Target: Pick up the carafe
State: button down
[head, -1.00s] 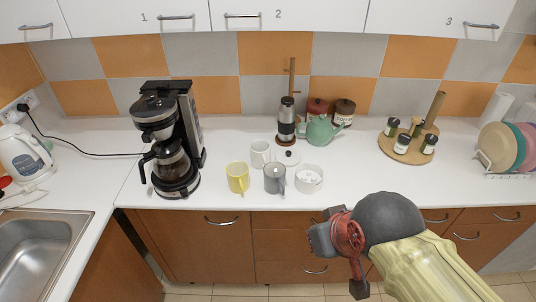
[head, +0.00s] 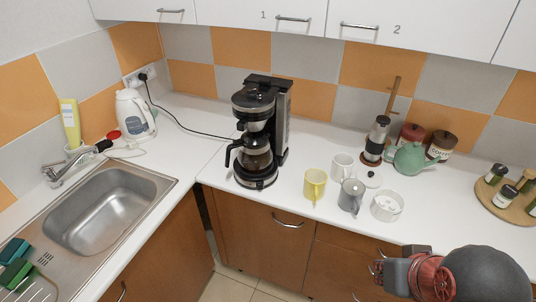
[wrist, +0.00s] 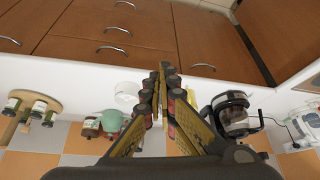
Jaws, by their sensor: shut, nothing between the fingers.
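The carafe (head: 256,156) is a glass jug with a black handle on its left side in the head view. It sits on the base of the black coffee maker (head: 281,108), under the filter basket. My gripper (head: 379,269) is at the lower right of the head view, in front of the counter edge and well apart from the carafe. In the wrist view, which is upside down, my gripper (wrist: 164,72) has its fingertips together and empty. The carafe also shows there (wrist: 236,115), right of the fingers.
A yellow mug (head: 315,184), a grey mug (head: 351,196), a white mug (head: 342,165) and a white bowl (head: 387,206) stand right of the coffee maker. A teapot (head: 411,160) is farther right. A sink (head: 105,205) and a kettle (head: 134,113) are left. Upper cabinets (head: 420,37) hang above.

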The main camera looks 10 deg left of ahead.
aim_at(255, 160)
jog(key=i+j, duration=0.1)
jog(key=j, duration=0.35)
jog(key=i+j+u, duration=0.1)
jog(key=j, duration=0.4)
jog(key=i+j, duration=0.1)
jog(key=j, duration=0.35)
jog(key=i+j+u, duration=0.1)
jog(key=j, duration=0.35)
jog(key=i+j, duration=0.1)
jog(key=j, duration=0.35)
jog(key=j+u, duration=0.05)
